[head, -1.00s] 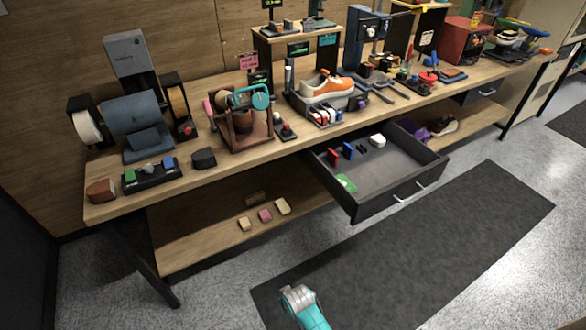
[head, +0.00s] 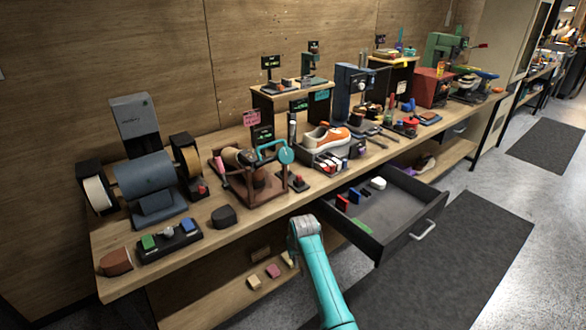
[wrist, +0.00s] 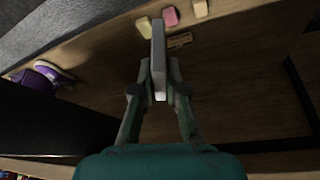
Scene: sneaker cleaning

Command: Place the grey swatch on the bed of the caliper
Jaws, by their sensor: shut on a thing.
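My gripper (wrist: 160,90) is shut on a thin, flat grey slab in the wrist view, which looks like the grey swatch (wrist: 158,58). The slab stands out past the fingertips. In the head view my teal arm reaches up in front of the bench edge, and the fingers and swatch are hidden there. I cannot tell for sure which thing is the caliper. My gripper is apart from both.
The open drawer (head: 427,200) juts out right of my arm. The workbench (head: 188,255) is crowded with machines, a block tray and an orange sneaker (head: 326,137). Several blocks lie on the lower shelf; a pink one (head: 272,271) shows. The floor mat (head: 455,265) is clear.

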